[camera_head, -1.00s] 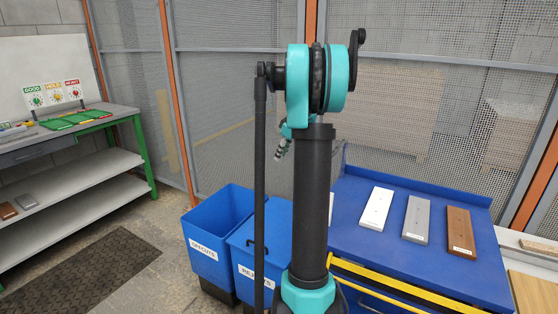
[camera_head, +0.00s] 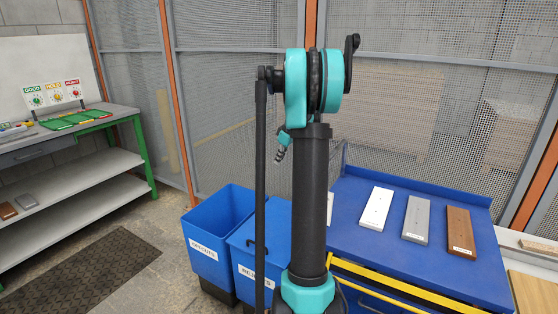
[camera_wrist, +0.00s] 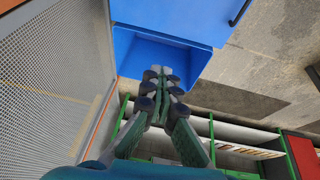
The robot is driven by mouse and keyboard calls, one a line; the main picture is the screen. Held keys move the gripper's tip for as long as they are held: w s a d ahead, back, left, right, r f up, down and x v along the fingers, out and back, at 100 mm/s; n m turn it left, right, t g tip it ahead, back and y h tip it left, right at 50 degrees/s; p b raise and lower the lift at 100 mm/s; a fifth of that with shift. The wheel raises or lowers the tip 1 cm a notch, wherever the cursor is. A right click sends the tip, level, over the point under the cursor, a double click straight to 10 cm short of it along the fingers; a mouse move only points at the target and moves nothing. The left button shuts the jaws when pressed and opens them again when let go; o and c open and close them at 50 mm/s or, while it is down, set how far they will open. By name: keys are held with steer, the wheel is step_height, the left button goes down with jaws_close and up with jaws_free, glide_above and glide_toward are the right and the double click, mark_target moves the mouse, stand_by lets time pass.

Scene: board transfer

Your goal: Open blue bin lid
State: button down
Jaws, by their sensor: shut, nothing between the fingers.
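Two blue bins stand side by side on the floor. The left bin (camera_head: 212,262) has an open top and a label that seems to read "OFFCUTS". The right bin (camera_head: 243,284), with a partly hidden label beginning "RE", has a flat blue lid (camera_head: 240,233) that is down, with a black handle; my arm hides part of it. In the wrist view the lid (camera_wrist: 180,12) fills the top, with its black handle (camera_wrist: 240,12) at the upper right. My gripper (camera_wrist: 161,72) is shut and empty over the open bin, apart from the lid; it also shows small behind my arm (camera_head: 279,157).
A blue table (camera_head: 345,225) with white, grey and brown boards stands right of the bins, with a yellow rail along its front. Mesh fencing (camera_head: 230,120) rises behind. A green-legged shelf bench (camera_head: 75,165) is at the left. Floor in front of the bins is clear, with a dark mat (camera_head: 85,265).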

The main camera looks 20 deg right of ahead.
steer(key=c, duration=2.3)
jaws_free()
steer(key=o, duration=0.7)
steer(key=shift+r, duration=0.1)
steer(key=v, duration=1.2)
